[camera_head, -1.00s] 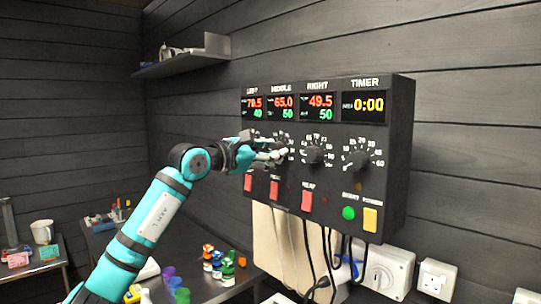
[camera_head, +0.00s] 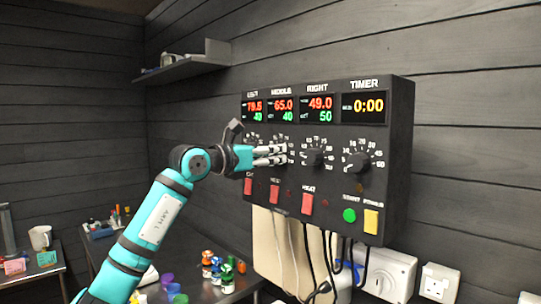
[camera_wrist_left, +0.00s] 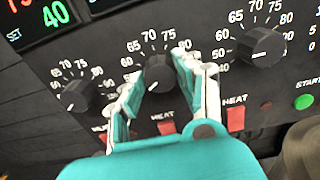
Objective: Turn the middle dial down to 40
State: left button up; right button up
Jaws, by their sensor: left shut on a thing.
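The middle dial (camera_wrist_left: 158,74) is a black knob with a white pointer mark that now points to the lower left. My left gripper (camera_wrist_left: 163,82) is shut on it, with one finger on each side. In the head view my left gripper (camera_head: 284,153) reaches in from the left and its fingers hide most of the dial. The middle display (camera_head: 282,109) on the black control panel (camera_head: 335,200) shows 65.0 in red and 40 in green. My right gripper is not in view.
The left dial (camera_wrist_left: 75,96) and right dial (camera_wrist_left: 261,46) sit close on either side of the fingers. Red heat switches (camera_head: 307,204) are just below. Cables (camera_head: 328,262) hang under the panel. Small coloured items (camera_head: 215,268) stand on the table below.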

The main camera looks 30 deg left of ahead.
pick_arm(q)
jog(key=shift+f, duration=0.1)
dwell(0.3)
jog(key=o, duration=1.1)
jog(key=shift+o, duration=0.2)
jog(key=v, duration=1.2)
jog(key=shift+w, duration=0.1)
